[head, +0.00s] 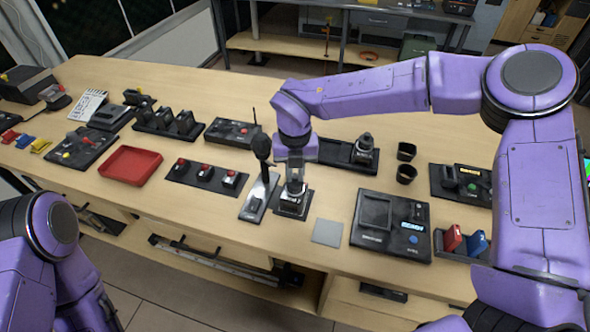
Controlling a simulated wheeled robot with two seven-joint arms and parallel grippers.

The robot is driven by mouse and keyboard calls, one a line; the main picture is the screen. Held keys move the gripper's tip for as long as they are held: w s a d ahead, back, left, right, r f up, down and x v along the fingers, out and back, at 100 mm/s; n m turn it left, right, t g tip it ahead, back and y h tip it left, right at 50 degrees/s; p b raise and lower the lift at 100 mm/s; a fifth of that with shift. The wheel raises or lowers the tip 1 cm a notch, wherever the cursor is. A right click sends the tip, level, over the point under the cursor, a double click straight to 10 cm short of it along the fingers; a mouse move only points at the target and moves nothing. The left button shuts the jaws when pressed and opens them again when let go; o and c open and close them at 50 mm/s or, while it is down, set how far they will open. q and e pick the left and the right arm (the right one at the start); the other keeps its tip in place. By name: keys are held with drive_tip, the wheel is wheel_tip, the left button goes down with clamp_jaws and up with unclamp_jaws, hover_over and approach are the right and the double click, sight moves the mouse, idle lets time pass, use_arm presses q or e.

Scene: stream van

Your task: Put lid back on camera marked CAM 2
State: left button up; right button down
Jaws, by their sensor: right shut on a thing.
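My right gripper (293,188) points straight down over the middle of the table. It is shut on a small dark thing (290,207) at a dark base plate, and the fingers hide most of it. I cannot tell whether this thing is the lid or part of a camera. A similar dark upright device (365,149) stands in a black tray (335,151) behind, partly covered by my arm. No CAM 2 marking is readable, and I cannot pick out the marked camera. My left arm shows at the lower left, but its gripper is out of view.
A microphone on a stand (261,150) stands close left of the right gripper. A grey square pad (327,232) and a black console (390,228) lie to the right. A red tray (131,163) and a red-button strip (206,175) lie left. Two black cups (406,162) stand at right.

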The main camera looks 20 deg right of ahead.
drive_tip(key=c, duration=0.6)
unclamp_jaws()
drive_tip(key=shift+o, duration=0.5)
drive_tip(key=shift+d, duration=0.1)
drive_tip(key=shift+w+r+p, duration=0.1)
drive_tip(key=shift+r+p, duration=0.8)
drive_tip(key=shift+r, duration=0.2)
drive_tip(key=shift+a+r+p, duration=0.2)
drive_tip(key=shift+r+p, duration=1.4)
drive_tip(key=shift+r, duration=0.5)
drive_tip(key=shift+d+r+p, duration=0.1)
drive_tip(key=shift+r+p, duration=0.25)
drive_tip(key=shift+r, duration=0.05)
drive_tip(key=shift+f, duration=0.1)
